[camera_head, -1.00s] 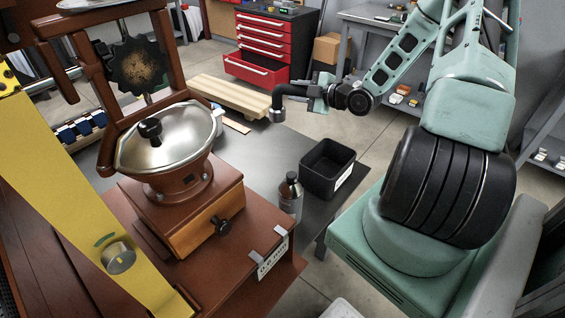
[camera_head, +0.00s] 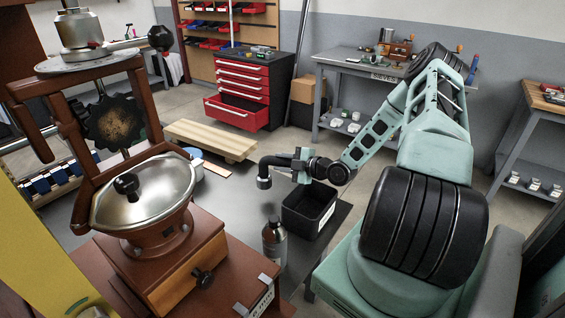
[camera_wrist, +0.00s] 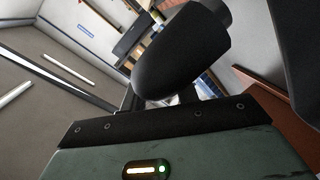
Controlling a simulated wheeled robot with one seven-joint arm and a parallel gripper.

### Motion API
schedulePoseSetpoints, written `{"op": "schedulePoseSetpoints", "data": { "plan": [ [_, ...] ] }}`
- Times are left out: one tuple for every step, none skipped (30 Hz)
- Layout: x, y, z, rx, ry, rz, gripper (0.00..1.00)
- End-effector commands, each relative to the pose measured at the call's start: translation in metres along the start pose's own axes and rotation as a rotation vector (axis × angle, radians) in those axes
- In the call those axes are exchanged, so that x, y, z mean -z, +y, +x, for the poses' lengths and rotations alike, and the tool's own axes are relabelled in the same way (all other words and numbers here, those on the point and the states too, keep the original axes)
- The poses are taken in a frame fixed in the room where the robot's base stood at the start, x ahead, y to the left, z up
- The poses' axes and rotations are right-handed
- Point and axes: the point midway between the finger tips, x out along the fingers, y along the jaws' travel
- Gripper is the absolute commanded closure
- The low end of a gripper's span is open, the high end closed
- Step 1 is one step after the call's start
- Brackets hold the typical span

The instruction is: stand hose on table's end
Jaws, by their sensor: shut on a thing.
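The hose (camera_head: 266,166) is a black bent pipe with a metal collar at its lower end. My gripper (camera_head: 297,163) is shut on its right-hand part and holds it in the air, with the bend to the left and the collared end hanging down. In the wrist view the black hose (camera_wrist: 182,52) fills the space in front of the gripper; its far end is hidden. The dark grey table (camera_head: 335,222) is below, partly hidden by the roaster and my arm.
A black bin (camera_head: 309,212) and a brown bottle (camera_head: 274,242) stand on the table near the hose. A wooden pallet (camera_head: 212,140) and red drawer cabinet (camera_head: 245,88) stand behind.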

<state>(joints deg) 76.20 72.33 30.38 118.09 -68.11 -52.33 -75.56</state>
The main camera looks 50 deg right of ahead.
Motion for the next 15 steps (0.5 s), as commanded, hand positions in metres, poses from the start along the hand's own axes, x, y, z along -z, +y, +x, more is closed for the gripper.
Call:
{"op": "schedulePoseSetpoints", "data": {
  "plan": [
    [-0.0001,0.0007,0.0001,-0.002,0.001,-0.002,1.0],
    [-0.0001,0.0007,0.0001,-0.002,0.0,-0.002,1.0],
    [0.0,0.0008,0.0001,-0.002,0.0,-0.002,1.0],
    [0.0,0.0008,0.0001,-0.002,0.0,-0.002,1.0],
    [-0.0001,0.0008,0.0001,-0.001,0.0,-0.002,1.0],
    [-0.0001,0.0007,0.0001,-0.001,0.0,-0.002,1.0],
    [-0.0003,0.0002,0.0002,-0.001,0.0,-0.002,1.0],
    [-0.0008,-0.0006,0.0005,-0.001,0.0,-0.002,1.0],
    [-0.0017,-0.002,0.0008,-0.001,0.0,-0.002,1.0],
    [-0.0023,-0.003,0.001,-0.001,0.0,-0.001,1.0],
    [-0.0028,-0.0038,0.0012,-0.001,0.0,-0.001,1.0],
    [-0.0034,-0.0048,0.0015,-0.001,0.0,-0.001,1.0],
    [-0.0039,-0.0056,0.0016,-0.001,0.0,-0.001,1.0],
    [-0.0043,-0.0063,0.0018,0.0,0.0,-0.001,1.0],
    [-0.0049,-0.0073,0.0021,0.0,0.0,-0.001,1.0]
  ]
}}
